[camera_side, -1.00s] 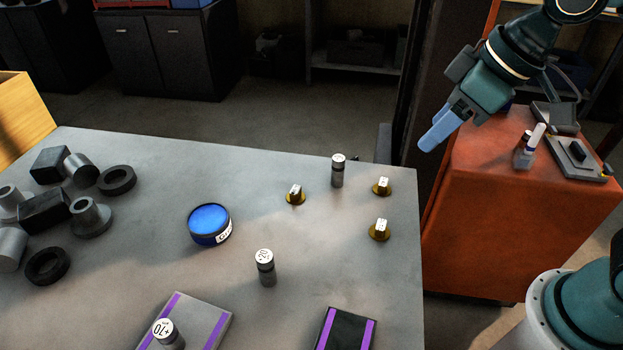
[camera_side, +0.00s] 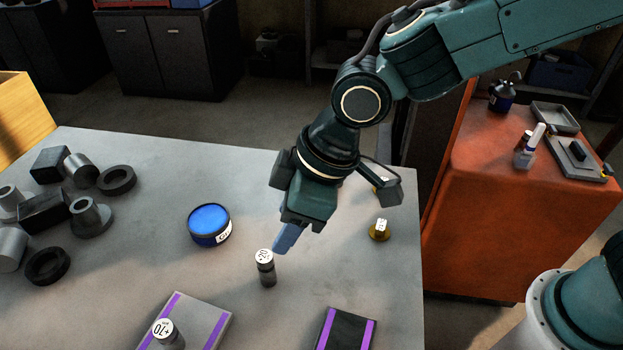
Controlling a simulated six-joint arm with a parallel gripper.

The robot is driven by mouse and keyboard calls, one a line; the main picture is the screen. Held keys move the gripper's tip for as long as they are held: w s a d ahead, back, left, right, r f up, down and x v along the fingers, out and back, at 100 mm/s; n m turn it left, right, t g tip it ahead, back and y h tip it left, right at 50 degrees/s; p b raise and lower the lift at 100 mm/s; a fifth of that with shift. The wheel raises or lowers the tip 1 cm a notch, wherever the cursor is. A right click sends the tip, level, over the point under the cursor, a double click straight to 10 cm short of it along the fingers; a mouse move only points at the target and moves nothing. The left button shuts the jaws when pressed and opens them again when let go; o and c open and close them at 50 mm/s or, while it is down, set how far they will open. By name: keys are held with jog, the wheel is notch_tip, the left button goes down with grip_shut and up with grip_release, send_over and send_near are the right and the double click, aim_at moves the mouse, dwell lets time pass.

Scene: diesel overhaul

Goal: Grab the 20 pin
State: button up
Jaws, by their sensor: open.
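The pin marked 20 (camera_side: 265,270) stands upright on the grey table, a dark metal cylinder with a white labelled top. My gripper (camera_side: 283,240) has its blue fingers pointing down just behind and to the right of this pin's top. The jaws are open and hold nothing that I can see. The fingers overlap in this view, so the gap between them is hidden. Whether they touch the pin I cannot tell.
A blue-topped round tin (camera_side: 209,224) stands left of the pin. A grey block with purple stripes (camera_side: 211,318) carries another labelled pin (camera_side: 167,334). A black purple-striped block (camera_side: 345,332) lies front right. A brass piece (camera_side: 380,230) stands right. Dark metal parts (camera_side: 45,212) crowd the left.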

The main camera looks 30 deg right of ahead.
aim_at(262, 267)
jog(key=shift+f, duration=0.1)
jog(key=shift+x, duration=4.25)
jog(key=shift+x, duration=2.55)
jog(key=shift+c, duration=0.2)
grip_shut()
